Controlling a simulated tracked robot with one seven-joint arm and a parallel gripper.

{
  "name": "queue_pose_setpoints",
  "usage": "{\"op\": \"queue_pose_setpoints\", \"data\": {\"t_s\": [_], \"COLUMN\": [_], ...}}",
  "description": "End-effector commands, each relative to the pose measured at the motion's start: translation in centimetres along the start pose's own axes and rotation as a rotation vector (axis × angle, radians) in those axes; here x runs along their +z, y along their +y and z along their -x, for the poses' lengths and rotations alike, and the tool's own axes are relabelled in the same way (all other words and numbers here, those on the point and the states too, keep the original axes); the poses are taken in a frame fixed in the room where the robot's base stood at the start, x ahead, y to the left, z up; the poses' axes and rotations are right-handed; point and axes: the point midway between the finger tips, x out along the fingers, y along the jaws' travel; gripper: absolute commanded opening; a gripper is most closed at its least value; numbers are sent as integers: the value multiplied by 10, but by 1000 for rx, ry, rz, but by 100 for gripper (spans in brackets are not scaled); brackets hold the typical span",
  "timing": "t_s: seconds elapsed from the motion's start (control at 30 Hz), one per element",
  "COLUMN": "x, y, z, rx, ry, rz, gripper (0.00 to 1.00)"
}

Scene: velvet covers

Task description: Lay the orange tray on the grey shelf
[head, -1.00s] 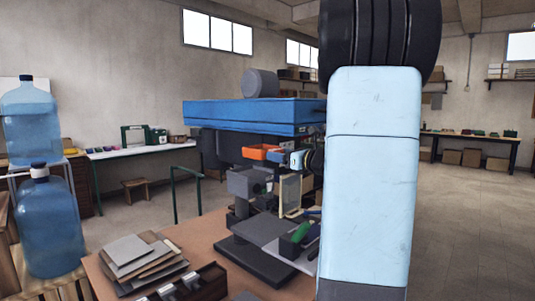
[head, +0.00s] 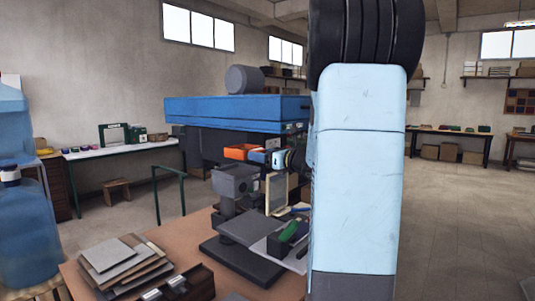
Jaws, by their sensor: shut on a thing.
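The orange tray (head: 238,151) is small in the head view, left of my large arm link and below a big blue block. My gripper (head: 257,156) comes in from the right and is shut on the tray's right side. The tray is held about level, and it shows above a grey vise-like tool on the bench. The fingertips are too small to see clearly. My light blue arm link hides much of the view to the right of the gripper. I cannot make out a grey shelf for certain.
The brown bench (head: 195,240) carries a stack of flat sheets (head: 122,257), the grey tool (head: 235,182) and a green-handled item (head: 290,232). The blue block (head: 230,110) has a grey cylinder on top. Large water bottles (head: 25,225) stand at left. Floor is open at right.

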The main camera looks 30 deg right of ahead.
Motion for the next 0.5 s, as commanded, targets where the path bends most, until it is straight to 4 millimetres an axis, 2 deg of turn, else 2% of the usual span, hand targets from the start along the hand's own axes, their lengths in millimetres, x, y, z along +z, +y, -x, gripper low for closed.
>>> {"op": "queue_pose_setpoints", "data": {"t_s": [0.5], "x": [-30], "y": [0], "z": [-30], "rx": [1], "ry": [0], "rz": [-2], "gripper": [18]}}
